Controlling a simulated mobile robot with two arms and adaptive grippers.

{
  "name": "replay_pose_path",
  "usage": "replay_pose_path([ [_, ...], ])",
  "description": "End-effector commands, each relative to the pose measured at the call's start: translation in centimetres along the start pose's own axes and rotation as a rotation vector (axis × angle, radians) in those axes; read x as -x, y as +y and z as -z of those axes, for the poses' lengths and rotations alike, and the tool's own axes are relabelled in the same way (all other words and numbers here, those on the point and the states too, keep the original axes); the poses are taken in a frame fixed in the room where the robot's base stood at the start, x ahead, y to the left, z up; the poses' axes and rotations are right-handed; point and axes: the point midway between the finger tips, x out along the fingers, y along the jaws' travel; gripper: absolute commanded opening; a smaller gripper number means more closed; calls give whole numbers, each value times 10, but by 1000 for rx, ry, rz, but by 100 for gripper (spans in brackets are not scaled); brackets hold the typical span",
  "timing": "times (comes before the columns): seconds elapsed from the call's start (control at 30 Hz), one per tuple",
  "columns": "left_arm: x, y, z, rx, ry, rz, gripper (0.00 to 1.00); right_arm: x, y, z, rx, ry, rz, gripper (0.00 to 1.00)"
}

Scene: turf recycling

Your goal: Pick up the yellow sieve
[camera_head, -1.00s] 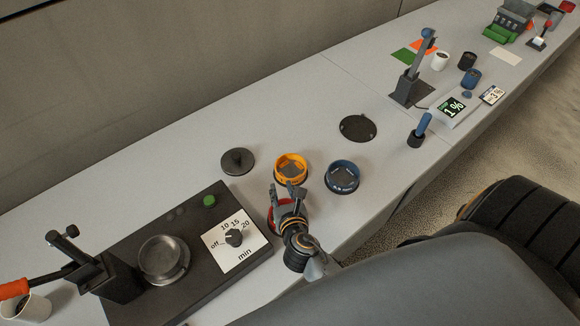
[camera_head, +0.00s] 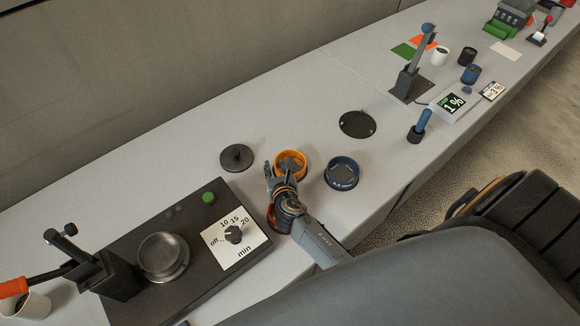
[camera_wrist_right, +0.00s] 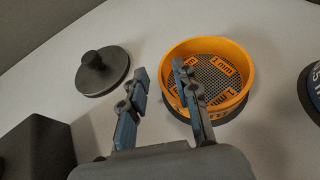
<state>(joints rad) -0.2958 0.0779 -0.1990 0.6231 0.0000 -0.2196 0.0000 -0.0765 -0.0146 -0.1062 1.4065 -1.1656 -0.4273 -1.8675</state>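The yellow sieve (camera_head: 291,160) stands on the grey bench in the head view, a round orange-yellow ring. In the right wrist view the sieve (camera_wrist_right: 246,72) shows its mesh floor and a "1 mm" label. My right gripper (camera_head: 279,167) is at the sieve's left side. My left gripper is not in view.
A blue sieve (camera_head: 342,174) stands close to the right of the yellow one. A dark lid with a knob (camera_head: 237,158) lies to the left. A black shaker base with a dial (camera_head: 206,284) is at front left. A red ring (camera_head: 272,218) is partly hidden under my arm.

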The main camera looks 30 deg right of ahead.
Motion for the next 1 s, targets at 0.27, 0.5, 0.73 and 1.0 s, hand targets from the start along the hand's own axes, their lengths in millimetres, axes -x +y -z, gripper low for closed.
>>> replay_pose_path([
  [0.27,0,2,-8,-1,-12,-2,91,0,0,0,0,0,0,0],
  [0.5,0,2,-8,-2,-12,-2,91,0,0,0,0,0,1,0],
  [0.73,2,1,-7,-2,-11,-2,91,2,-1,-4,0,0,1,0],
  [1.0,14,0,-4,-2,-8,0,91,20,2,-35,0,-2,-2,0],
])
